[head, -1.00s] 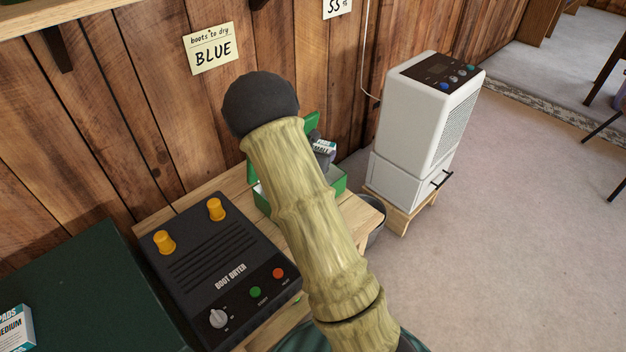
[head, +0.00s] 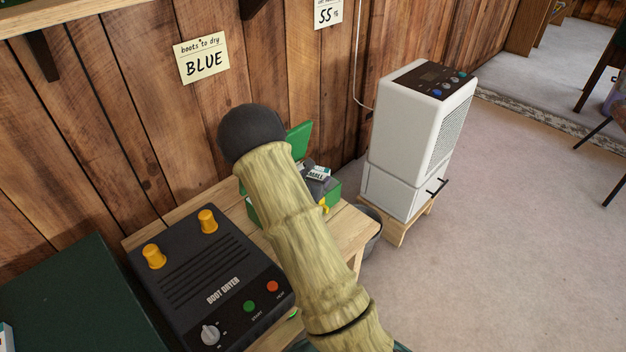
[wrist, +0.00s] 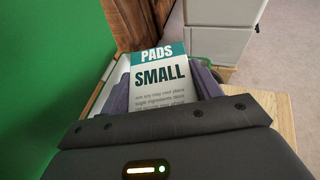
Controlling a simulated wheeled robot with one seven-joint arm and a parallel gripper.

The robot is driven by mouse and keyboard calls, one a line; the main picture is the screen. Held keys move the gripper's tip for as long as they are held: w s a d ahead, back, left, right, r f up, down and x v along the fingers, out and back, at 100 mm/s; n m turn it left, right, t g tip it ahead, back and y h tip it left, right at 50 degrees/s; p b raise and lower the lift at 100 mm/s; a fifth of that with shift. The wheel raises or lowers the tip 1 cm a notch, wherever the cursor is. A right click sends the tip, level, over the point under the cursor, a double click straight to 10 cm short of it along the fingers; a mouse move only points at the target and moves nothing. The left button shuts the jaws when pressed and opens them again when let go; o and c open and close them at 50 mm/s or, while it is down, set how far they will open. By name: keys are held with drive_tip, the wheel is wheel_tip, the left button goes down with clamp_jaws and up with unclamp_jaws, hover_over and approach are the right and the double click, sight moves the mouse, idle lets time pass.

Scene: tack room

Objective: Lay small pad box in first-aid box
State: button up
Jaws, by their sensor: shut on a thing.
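The small pad box (head: 318,172), white with a teal band and the word SMALL, is between the fingers of my gripper (head: 324,186). In the wrist view the small pad box (wrist: 160,78) stands between the two grey-purple fingers of my gripper (wrist: 163,88). The green first-aid box (head: 335,194) sits on the wooden table with its lid (head: 300,138) up. In the wrist view the green lid (wrist: 45,70) fills the left side. The pad box is over the first-aid box opening; its lower end is hidden, so I cannot tell if it touches the inside.
A black boot dryer (head: 210,283) with yellow posts sits left of the first-aid box. A white dehumidifier (head: 405,150) stands on a wooden stand to the right. A dark bin (head: 371,228) is beside the table.

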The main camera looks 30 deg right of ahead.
drive_tip(key=shift+f+b, duration=0.3)
drive_tip(key=shift+f, duration=0.05)
drive_tip(key=shift+f, duration=0.25)
drive_tip(key=o, duration=1)
drive_tip(key=shift+r, duration=0.1)
drive_tip(key=shift+r+p, duration=0.4)
drive_tip(key=shift+r, duration=0.2)
drive_tip(key=p+v, duration=0.3)
drive_tip(key=v, duration=0.9)
